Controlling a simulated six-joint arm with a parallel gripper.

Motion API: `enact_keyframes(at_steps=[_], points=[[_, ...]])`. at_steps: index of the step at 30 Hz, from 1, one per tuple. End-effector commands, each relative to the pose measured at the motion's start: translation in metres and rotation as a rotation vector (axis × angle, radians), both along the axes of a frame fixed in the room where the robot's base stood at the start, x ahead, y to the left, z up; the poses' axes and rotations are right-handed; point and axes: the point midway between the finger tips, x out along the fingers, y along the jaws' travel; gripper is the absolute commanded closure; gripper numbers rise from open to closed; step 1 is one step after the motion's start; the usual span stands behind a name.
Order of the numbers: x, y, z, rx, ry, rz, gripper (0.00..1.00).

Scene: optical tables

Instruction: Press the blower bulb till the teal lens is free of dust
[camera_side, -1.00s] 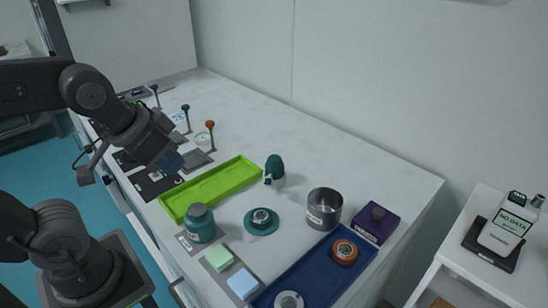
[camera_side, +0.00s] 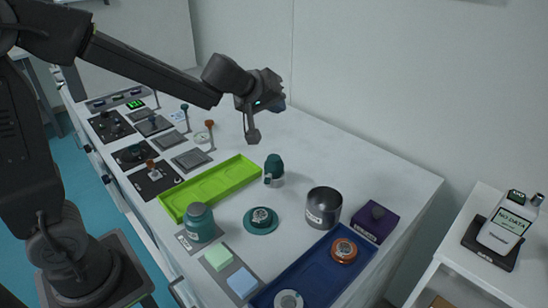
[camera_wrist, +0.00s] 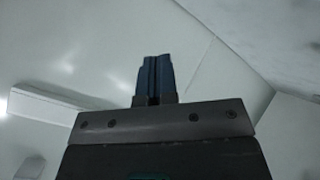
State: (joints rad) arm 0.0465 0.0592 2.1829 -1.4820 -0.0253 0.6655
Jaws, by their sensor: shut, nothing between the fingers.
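A dark green bulb on a pale base, which looks like the blower (camera_side: 274,166), stands on the table just right of the green tray. The teal lens (camera_side: 262,216) sits in a round teal holder in front of it, with speckles on its face too small to tell as dust. My gripper (camera_side: 279,103) is raised above the back of the table near the wall, up and away from both. Its blue fingers (camera_wrist: 153,72) are shut and empty in the wrist view. The wrist view shows neither the blower nor the lens.
A lime tray (camera_side: 236,176), a teal jar (camera_side: 200,223), a grey metal cup (camera_side: 323,206) and a purple box (camera_side: 376,221) stand around the lens. A blue tray (camera_side: 310,274) holds an orange-rimmed lens (camera_side: 344,250). Control panels with levers line the left side. The back right is clear.

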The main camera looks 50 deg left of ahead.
Motion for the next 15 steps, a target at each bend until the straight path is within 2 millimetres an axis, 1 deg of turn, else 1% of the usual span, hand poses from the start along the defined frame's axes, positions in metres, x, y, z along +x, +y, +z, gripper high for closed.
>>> enact_keyframes(at_steps=[1, 3, 6, 10, 15], points=[[0.007, 0.008, -0.013, -0.002, 0.024, 0.049, 1.00], [0.012, 0.018, -0.026, -0.001, 0.051, 0.110, 1.00], [0.016, 0.028, -0.039, 0.000, 0.081, 0.168, 1.00], [0.017, 0.034, -0.047, 0.000, 0.102, 0.204, 1.00], [0.017, 0.035, -0.048, 0.000, 0.104, 0.211, 1.00]])
